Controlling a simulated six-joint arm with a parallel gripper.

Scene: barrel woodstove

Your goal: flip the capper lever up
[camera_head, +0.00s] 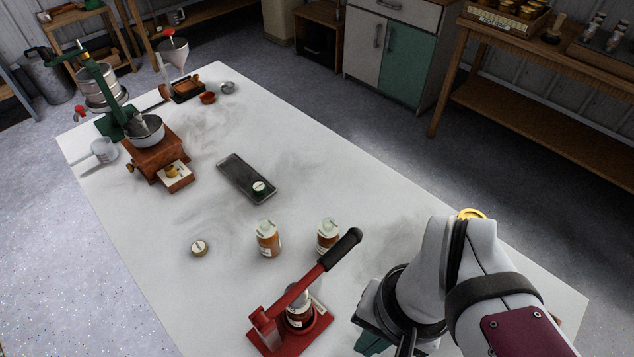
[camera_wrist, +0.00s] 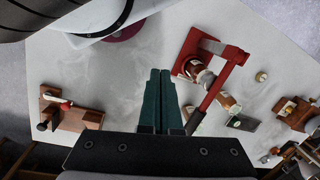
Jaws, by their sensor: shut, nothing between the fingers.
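The red capper (camera_head: 290,332) stands on the white table, with a bottle (camera_head: 299,306) under its arm. Its red lever (camera_head: 300,290) runs out over the bottle and ends in a black handle (camera_head: 340,250). I cannot judge its exact tilt. The wrist view shows the capper base (camera_wrist: 192,42) and the lever (camera_wrist: 222,85) to the right of my fingers, with the handle (camera_wrist: 194,123) close on their right. My gripper (camera_wrist: 160,72) is shut and empty, apart from the lever. In the head view only part of its green finger (camera_head: 371,344) shows at the bottom.
Two amber bottles (camera_head: 267,240) (camera_head: 327,236) stand just behind the capper. A round cap (camera_head: 200,248) and a dark tray (camera_head: 246,178) lie farther left. A wooden box (camera_head: 158,156) and a green press (camera_head: 108,85) stand at the far end. The table's middle is mostly clear.

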